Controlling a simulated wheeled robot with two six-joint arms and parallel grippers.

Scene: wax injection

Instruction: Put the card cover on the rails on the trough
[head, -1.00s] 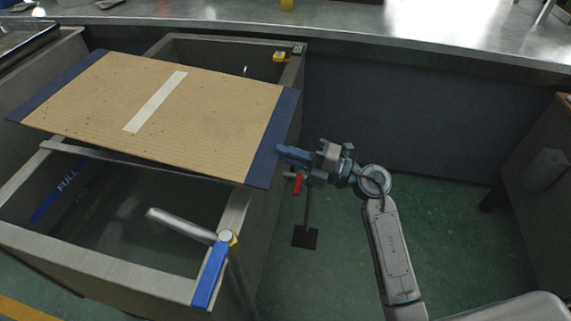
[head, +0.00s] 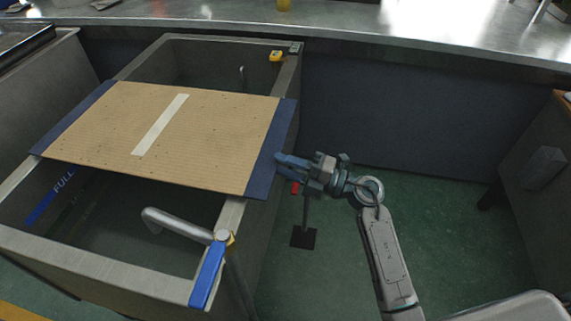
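The card cover (head: 205,140) is a tan corrugated sheet with a pale strip (head: 160,124) and dark blue bands along its left and right ends. It lies nearly level across the middle of the grey trough (head: 285,85), its ends over the two side rails (head: 231,214). Whether it rests fully on both rails is hard to tell. My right gripper (head: 281,162) is at the cover's right blue edge, its fingertips closed on that edge. My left gripper is out of view.
A bent grey pipe (head: 175,222) and a blue handle (head: 208,275) are at the trough's near right corner. A steel counter (head: 400,38) runs behind.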

